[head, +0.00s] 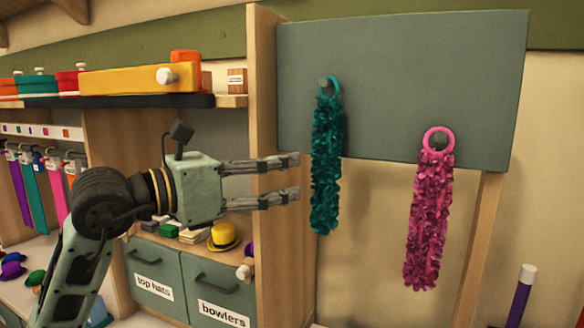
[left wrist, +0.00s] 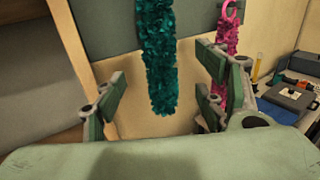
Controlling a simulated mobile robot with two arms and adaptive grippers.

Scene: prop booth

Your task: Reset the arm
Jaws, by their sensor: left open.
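My left gripper (head: 293,178) is open and empty, raised in front of the shelf unit. Its arm comes in from the left and its fingers point right, toward a teal feather boa (head: 326,165) hanging by its ring from a grey-green board (head: 400,75). In the left wrist view the boa (left wrist: 160,60) hangs beyond and between the spread fingers; it appears apart from them. A pink boa (head: 430,215) hangs by its ring further right; in the left wrist view it is partly behind the right finger. My right gripper is out of view.
Drawers labelled "top hats" (head: 152,278) and "bowlers" (head: 218,290) are below my gripper, with a yellow hat (head: 223,237) above them. A wooden upright (head: 264,200) stands behind the fingers. A shelf with boxes (head: 135,79) is upper left.

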